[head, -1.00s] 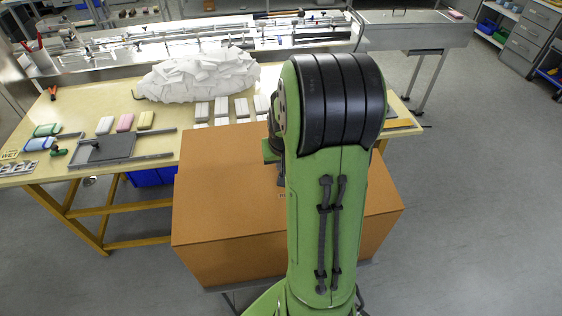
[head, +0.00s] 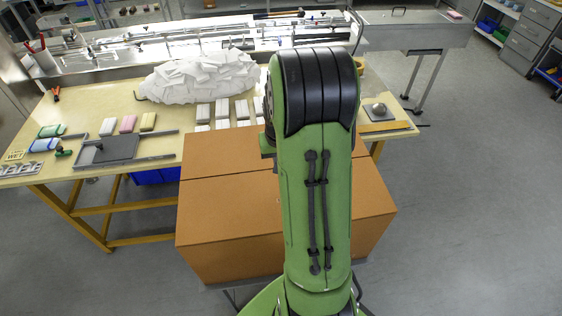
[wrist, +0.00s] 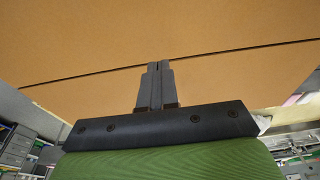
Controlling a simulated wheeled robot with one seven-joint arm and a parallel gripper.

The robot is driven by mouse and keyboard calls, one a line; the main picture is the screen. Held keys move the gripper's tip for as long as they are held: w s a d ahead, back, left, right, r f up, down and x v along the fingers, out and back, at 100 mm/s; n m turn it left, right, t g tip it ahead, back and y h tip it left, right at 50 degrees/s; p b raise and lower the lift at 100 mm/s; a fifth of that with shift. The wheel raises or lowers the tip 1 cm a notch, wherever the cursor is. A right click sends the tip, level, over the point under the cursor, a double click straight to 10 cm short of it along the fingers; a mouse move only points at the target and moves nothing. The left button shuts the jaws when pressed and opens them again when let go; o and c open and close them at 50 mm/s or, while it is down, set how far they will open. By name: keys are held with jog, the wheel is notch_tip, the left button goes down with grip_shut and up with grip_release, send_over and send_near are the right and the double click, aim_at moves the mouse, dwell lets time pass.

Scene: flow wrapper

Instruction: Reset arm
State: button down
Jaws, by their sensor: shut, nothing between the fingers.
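My gripper (wrist: 158,68) shows in the wrist view with its two grey fingers together and nothing between them. Behind the fingers the wrist view is filled by the brown top of a large cardboard box (wrist: 80,45), with a dark seam across it. In the head view my green arm stands in front of the cardboard box (head: 225,218) and covers its middle. The fingers are hidden in the head view. I cannot tell how far the fingertips are from the box top.
A wooden table (head: 75,107) behind the box carries a heap of white packets (head: 200,77), several white blocks, a grey tray (head: 107,149) and coloured bars. A metal machine (head: 200,40) runs along the back. The floor at right (head: 470,210) is clear.

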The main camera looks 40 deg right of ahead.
notch_tip(320, 180, up, 10)
jog(key=s+a, duration=0.1)
jog(key=shift+s+f, duration=0.15)
jog(key=shift+s, duration=0.25)
